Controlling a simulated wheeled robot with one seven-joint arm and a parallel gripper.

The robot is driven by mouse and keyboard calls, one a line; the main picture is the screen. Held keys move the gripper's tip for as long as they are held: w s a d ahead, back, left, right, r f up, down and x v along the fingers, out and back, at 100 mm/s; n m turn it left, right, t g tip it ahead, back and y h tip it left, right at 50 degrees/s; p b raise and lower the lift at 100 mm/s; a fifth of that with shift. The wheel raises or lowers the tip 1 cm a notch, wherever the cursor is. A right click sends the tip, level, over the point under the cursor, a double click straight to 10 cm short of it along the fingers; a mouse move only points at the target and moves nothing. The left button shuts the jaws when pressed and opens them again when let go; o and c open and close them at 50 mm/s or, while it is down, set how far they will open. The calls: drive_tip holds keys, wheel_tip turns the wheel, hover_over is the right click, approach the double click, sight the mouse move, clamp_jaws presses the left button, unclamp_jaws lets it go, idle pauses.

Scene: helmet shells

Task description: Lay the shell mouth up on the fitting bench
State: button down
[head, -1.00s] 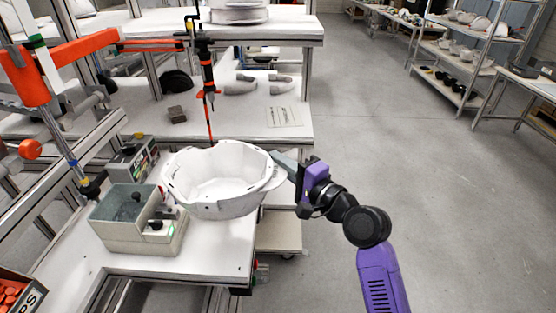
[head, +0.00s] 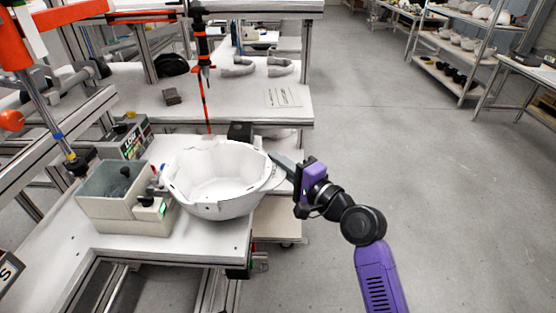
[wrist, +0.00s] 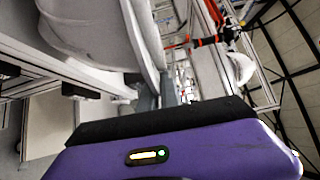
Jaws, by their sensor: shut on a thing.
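The white helmet shell (head: 222,200) is mouth up in the head view, its hollow facing upward and toward the camera. My gripper (head: 281,167) is shut on the shell's right rim, reaching in from the right. The white fitting bench (head: 190,246) lies under and around the shell. I cannot tell whether the shell's underside touches the bench top. In the wrist view the shell (wrist: 95,28) fills the upper left, with its rim at my gripper's fingers (wrist: 158,97); its inside is hidden there.
A grey bin (head: 108,208) with a small device stands on the bench left of the shell. A screwdriver (head: 204,60) hangs behind it. A dark block (head: 172,96) and grey curved parts (head: 238,67) lie on the rear bench. The floor at right is open.

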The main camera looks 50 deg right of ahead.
drive_tip(key=shift+f, duration=0.1)
drive_tip(key=c, duration=1.5)
unclamp_jaws()
drive_tip(key=shift+f, duration=0.1)
drive_tip(key=shift+s, duration=0.15)
drive_tip(key=s, duration=0.2)
drive_tip(key=s+b, duration=0.1)
drive_tip(key=s, duration=0.2)
drive_tip(key=s+a+b, duration=0.1)
drive_tip(key=s, duration=0.1)
drive_tip(key=shift+s+a, duration=0.1)
drive_tip(key=shift+s, duration=0.1)
